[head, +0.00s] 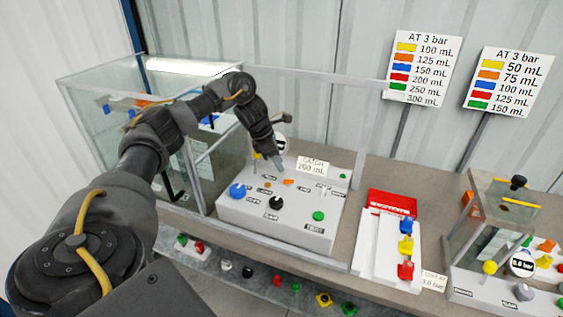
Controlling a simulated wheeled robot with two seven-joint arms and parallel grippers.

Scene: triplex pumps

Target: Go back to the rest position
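My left arm comes in from the lower left and arches over a glass-sided case to the control box. My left gripper (278,161) points down just above the back part of the grey control box (237,214), near a small orange part (288,182). Its fingers are too small and overlapped to tell whether they are open or shut, and nothing is clearly held. The box carries a blue knob (237,191), a black knob (276,203), a green button (318,216) and a "CATCH 200 mL" label (312,166). My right gripper is out of view.
A white tray (372,258) with blue, yellow and red parts and a red block (392,204) stands right of the box. A second unit with a gauge (522,264) is at the far right. Two signboards (424,66) (510,82) stand behind. Several coloured parts lie along the lower shelf (225,288).

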